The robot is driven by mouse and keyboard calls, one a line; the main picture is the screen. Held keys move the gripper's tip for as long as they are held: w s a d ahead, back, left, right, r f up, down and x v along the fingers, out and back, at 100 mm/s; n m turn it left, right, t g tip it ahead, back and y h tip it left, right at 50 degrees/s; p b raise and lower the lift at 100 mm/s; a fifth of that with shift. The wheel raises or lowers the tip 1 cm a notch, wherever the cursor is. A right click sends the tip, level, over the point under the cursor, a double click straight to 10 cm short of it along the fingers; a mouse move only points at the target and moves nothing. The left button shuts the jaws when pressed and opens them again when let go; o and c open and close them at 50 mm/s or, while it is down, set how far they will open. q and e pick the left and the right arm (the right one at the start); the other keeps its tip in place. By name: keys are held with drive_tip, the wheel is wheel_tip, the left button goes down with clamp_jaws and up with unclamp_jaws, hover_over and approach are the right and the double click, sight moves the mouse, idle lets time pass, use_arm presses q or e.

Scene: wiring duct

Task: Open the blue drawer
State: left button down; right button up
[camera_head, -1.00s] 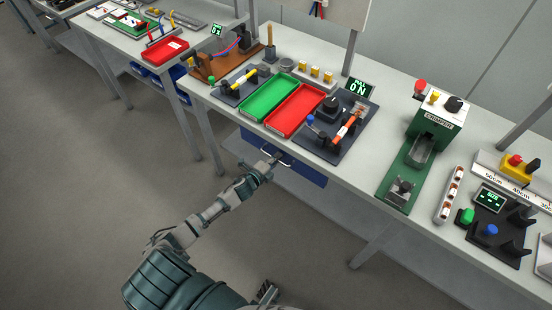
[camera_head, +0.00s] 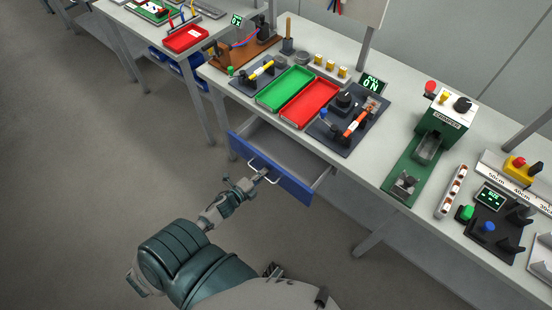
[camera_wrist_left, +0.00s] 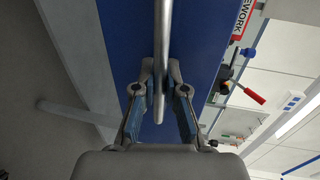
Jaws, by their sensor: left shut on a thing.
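The blue drawer (camera_head: 284,182) under the workbench is pulled out, and its grey inside shows behind the blue front. Its light metal handle (camera_head: 264,168) is on the front face. My left gripper (camera_head: 258,177) is at the handle. In the left wrist view, the blue drawer front (camera_wrist_left: 130,45) fills the middle and the handle bar (camera_wrist_left: 162,50) runs between the two fingers of my left gripper (camera_wrist_left: 160,92), which is shut on it. My right gripper is not clearly in view.
On the workbench (camera_head: 375,165) above stand a green tray (camera_head: 285,88), a red tray (camera_head: 309,103) and a dark plate with a knob and lever (camera_head: 345,120). A table leg (camera_head: 375,236) stands right of the drawer. Open floor (camera_head: 100,170) lies to the left.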

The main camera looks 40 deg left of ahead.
use_arm(q)
drive_tip(key=f+p+v, duration=0.1)
drive_tip(key=f+v, duration=0.1)
drive_tip(key=v, duration=0.8)
drive_tip(key=shift+a+p, duration=0.35)
use_arm(e)
drive_tip(key=s+f, duration=0.2)
drive_tip(key=s, duration=0.1)
drive_tip(key=s+d+f, duration=0.1)
drive_tip(key=s, duration=0.1)
use_arm(q)
drive_tip(key=shift+s, duration=0.1)
use_arm(e)
drive_tip(key=shift+d, duration=0.1)
use_arm(q)
drive_tip(key=c, duration=1.2)
unclamp_jaws()
drive_tip(key=shift+f, duration=0.1)
drive_tip(key=v, duration=1.2)
drive_tip(key=shift+a+f, duration=0.2)
drive_tip(key=shift+a, duration=0.15)
use_arm(e)
drive_tip(key=shift+a+r, duration=0.1)
drive_tip(key=shift+a, duration=0.2)
use_arm(q)
drive_tip(key=shift+d, duration=0.2)
use_arm(e)
drive_tip(key=shift+d, duration=0.2)
